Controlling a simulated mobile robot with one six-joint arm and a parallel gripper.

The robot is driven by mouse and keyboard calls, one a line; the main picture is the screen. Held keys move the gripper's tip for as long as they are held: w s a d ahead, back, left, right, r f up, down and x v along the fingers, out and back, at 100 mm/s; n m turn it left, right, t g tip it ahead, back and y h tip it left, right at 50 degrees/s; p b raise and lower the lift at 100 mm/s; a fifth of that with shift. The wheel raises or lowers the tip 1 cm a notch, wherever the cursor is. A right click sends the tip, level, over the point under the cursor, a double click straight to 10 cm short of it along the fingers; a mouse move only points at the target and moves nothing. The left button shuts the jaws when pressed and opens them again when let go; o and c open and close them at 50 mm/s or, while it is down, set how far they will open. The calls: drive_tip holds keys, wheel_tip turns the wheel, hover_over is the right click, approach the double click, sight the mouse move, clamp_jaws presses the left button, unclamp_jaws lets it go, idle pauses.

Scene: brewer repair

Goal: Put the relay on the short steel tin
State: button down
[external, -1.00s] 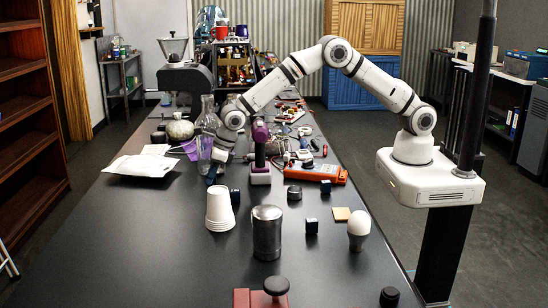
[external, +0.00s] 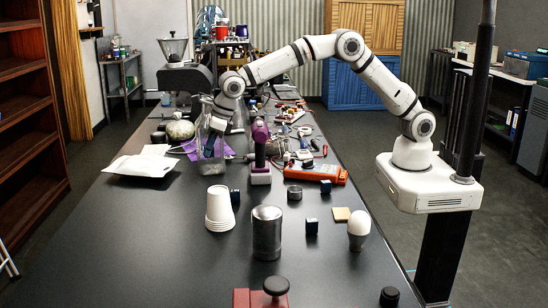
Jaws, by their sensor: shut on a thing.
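My gripper (external: 213,138) points down behind the clear glass bottle, at the left side of the bench, and is raised above the bench top. It is shut on a small dark blue thing at its tip, which appears to be the relay (external: 209,149); it is small and partly seen through the glass, so its shape is unclear.
The glass bottle (external: 216,165) stands close to my gripper. A purple-handled tool (external: 260,160) stands between gripper and tin. The front left bench is clear.

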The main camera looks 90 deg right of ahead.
drive_tip(key=s+a+r+p, duration=0.1)
drive_tip(key=s+a+r, duration=0.2)
drive_tip(key=a, duration=0.7)
drive_tip(key=s+a+r, duration=0.3)
drive_tip(key=a, duration=0.8)
wheel_tip(320, 180, up, 5)
drive_tip(key=p, duration=0.1)
hover_over(259, 211)
drive_tip(key=s, duration=0.2)
wheel_tip(259, 211, down, 9)
drive_tip(key=shift+w+d+f+p, duration=0.1)
drive_tip(key=shift+f+p, duration=0.1)
drive_tip(key=shift+p, duration=0.45)
drive_tip(key=c, duration=1.7)
unclamp_jaws()
drive_tip(key=shift+f, duration=0.15)
drive_tip(key=shift+c, duration=0.2)
drive_tip(key=o, duration=0.4)
drive_tip(key=shift+o, duration=0.2)
drive_tip(key=b+v, duration=0.2)
drive_tip(key=v, duration=1)
